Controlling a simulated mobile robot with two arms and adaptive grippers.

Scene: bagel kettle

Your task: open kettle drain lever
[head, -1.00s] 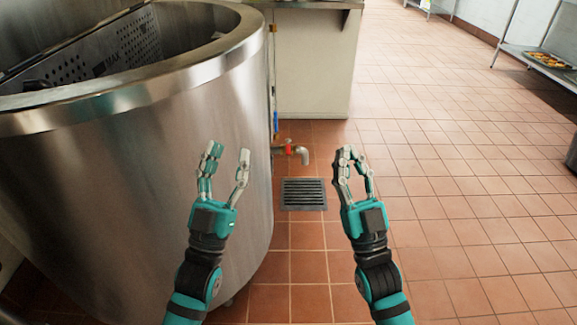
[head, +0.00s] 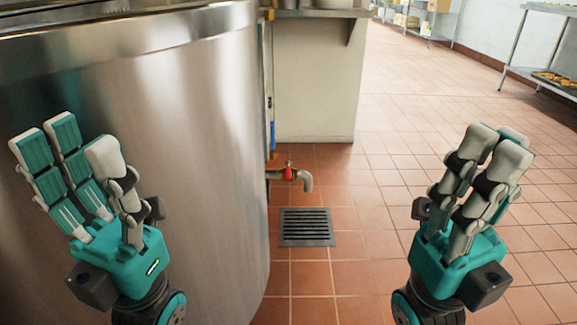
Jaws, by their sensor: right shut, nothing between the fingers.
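The large steel kettle (head: 190,110) fills the left of the head view. A drain pipe with a red valve part (head: 290,174) sticks out of its right side, low down, and its spout (head: 307,182) bends downward. A small handle shows on top of the valve, too small to read its position. My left gripper (head: 85,150) is in front of the kettle wall with its fingers spread open, left of the valve and empty. My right gripper (head: 495,145) is shut and empty, right of the valve. Neither gripper touches the valve.
A dark floor drain grate (head: 306,227) lies below the spout. A pale cabinet or wall end (head: 318,80) stands behind the valve. A blue-handled part (head: 272,136) hangs on the kettle's edge. Metal shelving (head: 535,70) stands at the far right. The tiled floor between is clear.

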